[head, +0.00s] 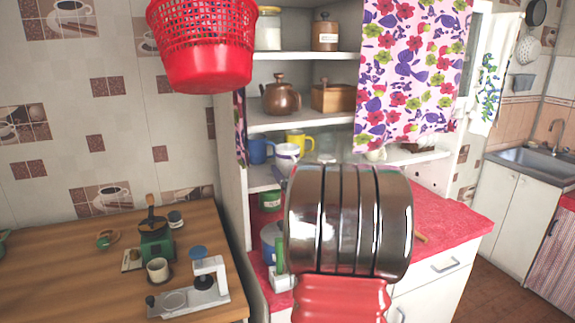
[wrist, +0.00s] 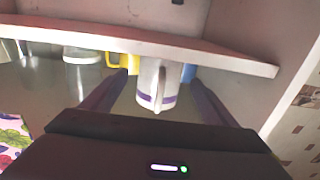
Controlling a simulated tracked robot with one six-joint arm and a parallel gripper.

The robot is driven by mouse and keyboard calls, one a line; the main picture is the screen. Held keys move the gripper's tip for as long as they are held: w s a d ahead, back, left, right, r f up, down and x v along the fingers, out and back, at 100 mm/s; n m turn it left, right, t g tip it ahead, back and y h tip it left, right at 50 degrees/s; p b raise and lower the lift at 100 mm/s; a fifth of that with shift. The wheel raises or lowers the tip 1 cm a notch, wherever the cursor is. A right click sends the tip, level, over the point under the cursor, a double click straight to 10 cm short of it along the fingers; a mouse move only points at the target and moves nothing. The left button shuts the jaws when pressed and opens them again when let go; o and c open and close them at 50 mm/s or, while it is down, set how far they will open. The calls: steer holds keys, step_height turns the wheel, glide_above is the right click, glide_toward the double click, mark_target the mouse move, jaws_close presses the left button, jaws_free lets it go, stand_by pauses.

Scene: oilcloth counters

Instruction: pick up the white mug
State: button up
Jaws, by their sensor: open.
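The white mug (head: 287,153) stands on a shelf of the open cupboard, between a blue mug (head: 260,150) and a yellow mug (head: 299,138). In the wrist view the white mug (wrist: 157,78), with a purple band, shows in the middle, its handle toward the camera. My gripper (wrist: 158,82) is open, with one dark finger on each side of the mug in the picture. I cannot tell whether the fingers reach around it or touch it. In the head view my arm covers much of the area below the mug, and my gripper is largely hidden.
In the wrist view the yellow mug (wrist: 117,62) and blue mug (wrist: 188,72) are close on either side, and a shelf edge (wrist: 140,40) crosses above. A floral curtain (head: 410,75) hangs at right. A red basket (head: 203,50) is upper left. A wooden table (head: 60,270) stands left.

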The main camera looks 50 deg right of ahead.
mark_target(288, 163)
steer(key=shift+x, duration=2.55)
steer(key=shift+c, duration=0.2)
steer(key=c, duration=1.3)
